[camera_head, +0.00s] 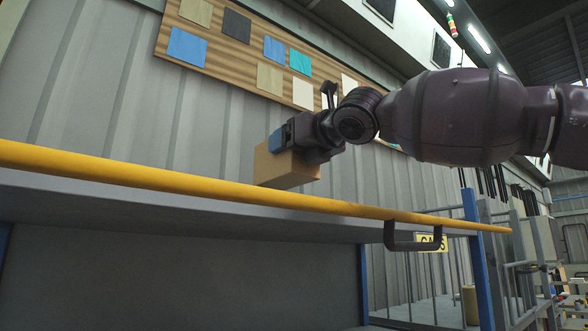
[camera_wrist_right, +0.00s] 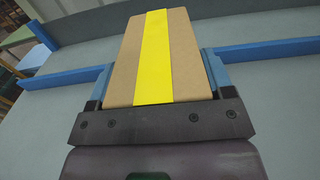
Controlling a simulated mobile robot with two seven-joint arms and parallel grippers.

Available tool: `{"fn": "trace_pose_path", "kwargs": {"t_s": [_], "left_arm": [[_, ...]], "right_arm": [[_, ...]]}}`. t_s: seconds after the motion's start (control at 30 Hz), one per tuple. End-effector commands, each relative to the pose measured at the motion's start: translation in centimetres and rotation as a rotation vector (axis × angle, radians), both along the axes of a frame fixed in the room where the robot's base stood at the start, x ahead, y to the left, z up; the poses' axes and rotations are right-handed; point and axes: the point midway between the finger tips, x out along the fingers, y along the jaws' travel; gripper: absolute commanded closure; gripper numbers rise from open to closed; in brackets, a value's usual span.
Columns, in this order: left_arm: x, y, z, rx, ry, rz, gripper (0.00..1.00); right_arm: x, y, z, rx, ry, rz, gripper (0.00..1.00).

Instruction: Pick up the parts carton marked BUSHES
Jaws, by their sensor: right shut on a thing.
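A brown carton (camera_head: 284,170) is held by my right gripper (camera_head: 283,139) above the yellow-edged shelf in the head view. In the right wrist view the carton (camera_wrist_right: 120,75) has a yellow tape strip (camera_wrist_right: 153,50) along its top and sits between the blue fingers of the right gripper (camera_wrist_right: 160,75). The jaws are shut on it. No BUSHES marking can be read on the faces that show. My left gripper is in neither view.
A yellow rail (camera_head: 180,186) runs along the front edge of the grey shelf, with a black handle (camera_head: 412,245) and a yellow sign (camera_head: 432,242) at the right. A wooden board with coloured sheets (camera_head: 187,47) hangs on the corrugated wall. Blue strips (camera_wrist_right: 265,50) show in the wrist view.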

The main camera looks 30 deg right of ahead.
Motion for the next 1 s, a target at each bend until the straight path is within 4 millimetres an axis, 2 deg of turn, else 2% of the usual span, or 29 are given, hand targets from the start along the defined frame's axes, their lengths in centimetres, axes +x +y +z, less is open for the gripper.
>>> {"fn": "trace_pose_path", "kwargs": {"t_s": [0.1, 0.43, 0.7, 1.0], "left_arm": [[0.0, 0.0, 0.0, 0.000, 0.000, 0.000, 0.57], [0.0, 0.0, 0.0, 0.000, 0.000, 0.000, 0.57], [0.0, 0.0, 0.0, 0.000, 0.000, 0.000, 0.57], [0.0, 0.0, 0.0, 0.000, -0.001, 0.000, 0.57]], "right_arm": [[0.1, 0.0, 2.8, 0.003, -0.005, -0.001, 0.59], [0.1, -0.1, 9.2, 0.005, -0.002, 0.002, 0.59], [0.0, 0.2, 10.8, -0.003, -0.002, 0.003, 0.59], [0.0, 0.0, 11.6, 0.001, -0.002, 0.002, 0.59]]}}
